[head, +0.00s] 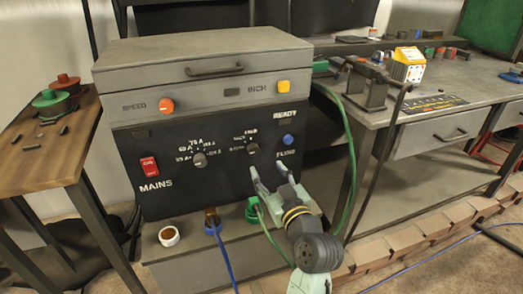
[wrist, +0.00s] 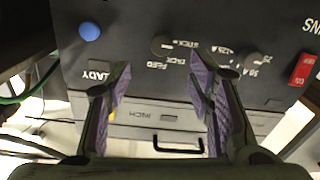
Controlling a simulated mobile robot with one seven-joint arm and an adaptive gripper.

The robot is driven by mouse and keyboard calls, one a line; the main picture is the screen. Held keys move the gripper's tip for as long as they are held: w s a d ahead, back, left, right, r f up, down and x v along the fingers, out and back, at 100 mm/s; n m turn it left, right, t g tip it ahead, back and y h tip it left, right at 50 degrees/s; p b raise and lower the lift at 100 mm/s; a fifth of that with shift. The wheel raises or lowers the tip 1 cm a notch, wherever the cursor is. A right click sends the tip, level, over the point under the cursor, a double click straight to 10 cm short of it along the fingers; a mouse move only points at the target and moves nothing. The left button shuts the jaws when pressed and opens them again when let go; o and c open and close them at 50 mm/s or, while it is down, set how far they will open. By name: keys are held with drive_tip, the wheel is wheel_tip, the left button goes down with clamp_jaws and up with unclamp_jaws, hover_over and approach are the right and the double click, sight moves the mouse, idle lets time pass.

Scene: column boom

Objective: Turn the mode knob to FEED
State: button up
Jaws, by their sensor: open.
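The mode knob (head: 253,149) is a small dark round knob on the black front panel (head: 170,185) of the grey machine. Small white labels surround it. In the wrist view the panel appears upside down, and the mode knob (wrist: 162,45) has FEED and other white words beside it. I cannot tell exactly which label its pointer faces. My gripper (head: 270,173) is open and empty, just below and right of the knob in the head view. In the wrist view the gripper (wrist: 160,82) has its fingers spread, with the knob beyond the gap, apart from both fingers.
A second knob (head: 199,160) is left of the mode knob. A red MAINS switch (head: 149,166) and blue button (head: 288,140) are also on the panel. A drawer handle (head: 214,71) sticks out above. Cables hang below and right. A workbench (head: 455,85) stands right.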

sight(255, 152)
drive_tip(key=p+x, duration=0.2)
drive_tip(key=x, duration=0.8)
drive_tip(key=shift+s+a, duration=0.1)
drive_tip(key=shift+a, duration=0.1)
drive_tip(key=shift+c, duration=0.5)
clamp_jaws()
